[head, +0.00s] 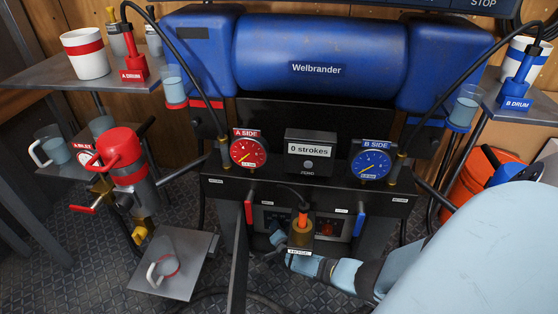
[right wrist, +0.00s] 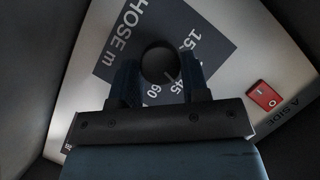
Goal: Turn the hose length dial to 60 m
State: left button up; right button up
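The hose length dial (right wrist: 160,64) is a round black knob on a dark square of the panel, seen in the right wrist view. The label "HOSE m" (right wrist: 109,49) and the numbers 15, 45 and 60 show around it; other marks are hidden by the knob and fingers. My right gripper (right wrist: 161,72) has one finger on each side of the knob, with no clear gap, and looks shut on it. In the head view my right gripper (head: 279,240) is low at the machine's front panel (head: 336,226), and the dial is hidden there. My left gripper is out of view.
A brass holder (head: 300,235) with an orange-tipped part stands just beside my right gripper. A red handle (head: 249,211) and a blue handle (head: 360,224) flank the panel. The A gauge (head: 249,151), strokes display (head: 311,150) and B gauge (head: 371,164) sit above.

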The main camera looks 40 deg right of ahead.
jog(key=shift+c, duration=1.2)
jog(key=shift+f+m+t, duration=0.1)
jog(key=shift+m+t, duration=0.5)
jog(key=shift+m, duration=0.4)
jog(key=shift+m+t, duration=0.4)
jog(key=shift+m, duration=0.2)
jog(key=o, duration=0.9)
